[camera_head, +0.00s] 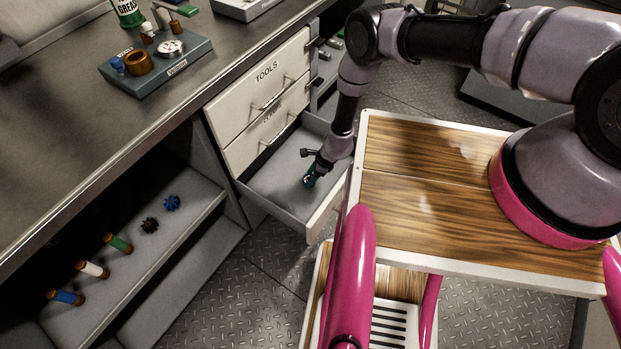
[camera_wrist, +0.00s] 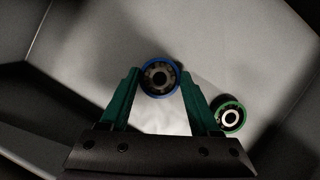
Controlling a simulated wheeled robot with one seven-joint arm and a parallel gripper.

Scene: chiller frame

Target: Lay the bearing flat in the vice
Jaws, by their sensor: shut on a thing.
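My gripper (camera_head: 310,180) reaches down into an open drawer (camera_head: 268,186) under the bench. In the wrist view its two green fingers (camera_wrist: 160,84) are shut on a bearing with a blue rim (camera_wrist: 160,66), its round face toward the camera. A second bearing with a green rim (camera_wrist: 228,116) lies on the drawer floor to the right, apart from the fingers. In the head view the held bearing is too small and hidden to make out. I cannot identify a vice in either view.
A grey tray of small parts (camera_head: 150,82) and a green grease container (camera_head: 128,12) stand on the bench. Closed drawers (camera_head: 262,75) sit above the open one. Shelves at lower left hold coloured rollers (camera_head: 92,269) and gears (camera_head: 172,203). My wooden deck is close to the drawer's right.

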